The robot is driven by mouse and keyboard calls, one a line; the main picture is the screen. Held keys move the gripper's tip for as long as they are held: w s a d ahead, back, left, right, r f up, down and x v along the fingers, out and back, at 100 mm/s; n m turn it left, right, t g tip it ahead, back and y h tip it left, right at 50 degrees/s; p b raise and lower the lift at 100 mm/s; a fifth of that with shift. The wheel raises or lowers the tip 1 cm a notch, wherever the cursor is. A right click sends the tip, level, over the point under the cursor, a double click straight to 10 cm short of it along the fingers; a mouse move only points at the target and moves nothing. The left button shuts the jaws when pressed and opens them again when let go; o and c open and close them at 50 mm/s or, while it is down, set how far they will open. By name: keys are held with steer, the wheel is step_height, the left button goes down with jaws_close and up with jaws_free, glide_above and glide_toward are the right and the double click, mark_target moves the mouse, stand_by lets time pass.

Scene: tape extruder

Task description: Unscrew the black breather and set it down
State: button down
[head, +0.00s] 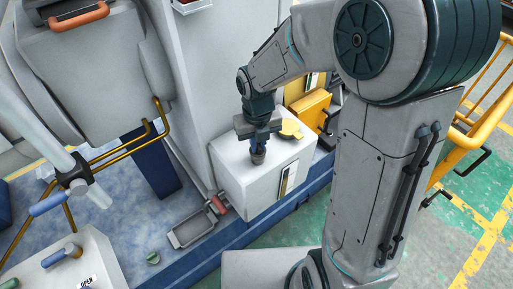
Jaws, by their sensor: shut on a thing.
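My gripper (259,147) points down over the top of the white box-shaped housing (232,180) near the middle of the head view. It is shut on the black breather (258,158), a small dark piece that shows just under the fingers. The breather is at the housing's top surface. Whether it still touches the housing or is slightly raised, I cannot tell. The fingers hide most of the breather.
A yellow cap (290,129) sits on the housing close to my gripper's right. A narrow gauge (288,180) is on the housing's side. A grey tray (188,235) and a green knob (153,257) are on the blue base. A yellow box (312,107) stands behind.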

steer(key=shift+d+r+n+p, duration=0.15)
steer(key=shift+n+p, duration=0.25)
steer(key=shift+p, duration=1.35)
steer(key=n+p, duration=0.2)
steer(key=p, duration=0.3)
steer(key=shift+n, duration=0.3)
steer(key=shift+n+p, duration=0.4)
steer(key=shift+p, duration=0.05)
steer(key=shift+p, duration=0.45)
steer(key=shift+n+p, duration=0.3)
steer(key=shift+n, duration=2)
